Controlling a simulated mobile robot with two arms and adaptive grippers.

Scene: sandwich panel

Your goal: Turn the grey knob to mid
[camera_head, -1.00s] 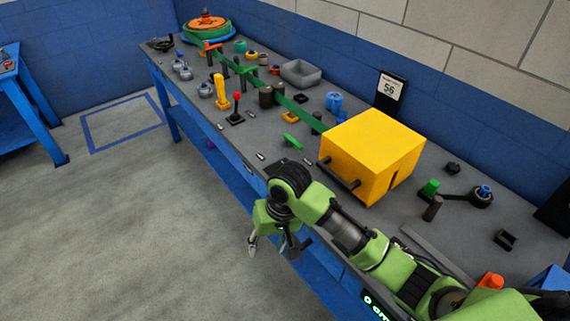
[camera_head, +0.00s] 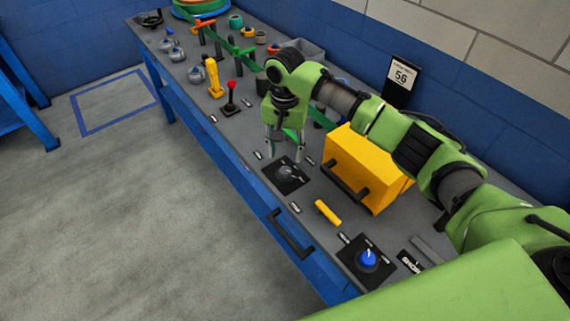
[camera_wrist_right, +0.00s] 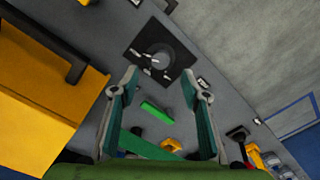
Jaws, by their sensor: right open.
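The grey knob (camera_head: 286,173) sits on a black square plate on the workbench, left of the yellow box. In the right wrist view the grey knob (camera_wrist_right: 159,58) shows near the top centre, with a white pointer line and white labels around it that are too small to read. My right gripper (camera_head: 284,152) is above the bench, just beyond the knob in the head view, fingers pointing down. In the right wrist view my right gripper (camera_wrist_right: 165,80) has its fingers apart with nothing between the tips; the knob is ahead of them. My left gripper is not in view.
The yellow box (camera_head: 370,165) with a black handle stands close to the right of the knob. A yellow handle (camera_head: 328,212) and a blue knob (camera_head: 367,258) are nearer. A red-topped lever (camera_head: 231,97) stands farther left. A green handle (camera_wrist_right: 155,111) lies below the knob.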

